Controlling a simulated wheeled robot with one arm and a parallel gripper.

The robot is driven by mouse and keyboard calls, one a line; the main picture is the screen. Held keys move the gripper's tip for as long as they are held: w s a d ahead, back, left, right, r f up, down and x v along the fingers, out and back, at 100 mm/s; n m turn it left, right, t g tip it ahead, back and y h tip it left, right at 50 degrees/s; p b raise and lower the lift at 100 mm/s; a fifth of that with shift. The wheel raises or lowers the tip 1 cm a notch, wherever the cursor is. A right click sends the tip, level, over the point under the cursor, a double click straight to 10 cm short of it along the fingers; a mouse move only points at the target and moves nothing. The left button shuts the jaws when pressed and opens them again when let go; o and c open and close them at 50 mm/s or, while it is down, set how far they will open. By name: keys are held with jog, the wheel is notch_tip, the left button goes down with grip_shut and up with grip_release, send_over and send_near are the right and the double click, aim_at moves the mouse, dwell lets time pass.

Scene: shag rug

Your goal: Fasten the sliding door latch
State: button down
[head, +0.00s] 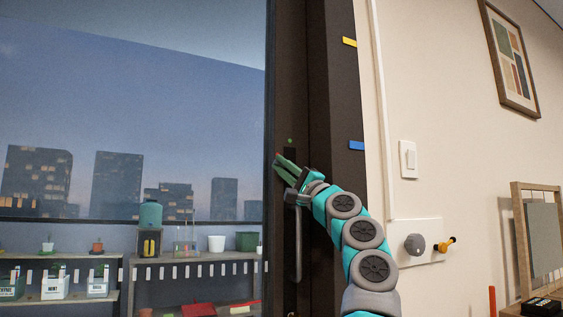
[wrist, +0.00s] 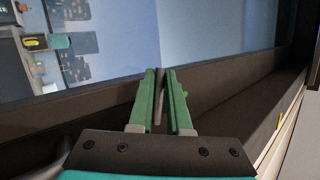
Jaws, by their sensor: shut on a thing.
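The sliding door is a large glass pane in a dark frame (head: 291,100). A dark latch (head: 291,153) sits on its stile, below a small green dot. My gripper (head: 279,163) is at the latch, its green fingers partly covering it. In the wrist view my gripper (wrist: 161,75) is shut on a thin dark upright piece, the latch lever (wrist: 160,82), between the fingers. The latch's inner parts are hidden, so its position is hard to tell.
A long vertical door handle (head: 299,245) is below my gripper. Yellow (head: 349,42) and blue (head: 356,145) tags mark the jamb. A light switch (head: 408,159) and wall hooks (head: 415,244) are at right. Shelves with pots (head: 195,257) stand behind the glass.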

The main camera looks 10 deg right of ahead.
jog(key=n+g, duration=0.1)
jog(key=n+g+y+p, duration=0.1)
jog(key=n+g+y, duration=0.1)
jog(key=n, duration=0.1)
jog(key=shift+d+f+p, duration=0.25)
jog(key=shift+f+p, duration=0.1)
jog(key=shift+f+n, duration=0.2)
jog(key=shift+n, duration=0.2)
jog(key=c, duration=1.2)
grip_release()
jog(key=shift+o, duration=0.2)
jog(key=shift+f, duration=0.1)
jog(key=b+v, duration=0.3)
jog(key=v, duration=0.4)
jog(key=shift+d+b, duration=0.35)
jog(key=shift+b, duration=0.05)
jog(key=shift+s, duration=0.1)
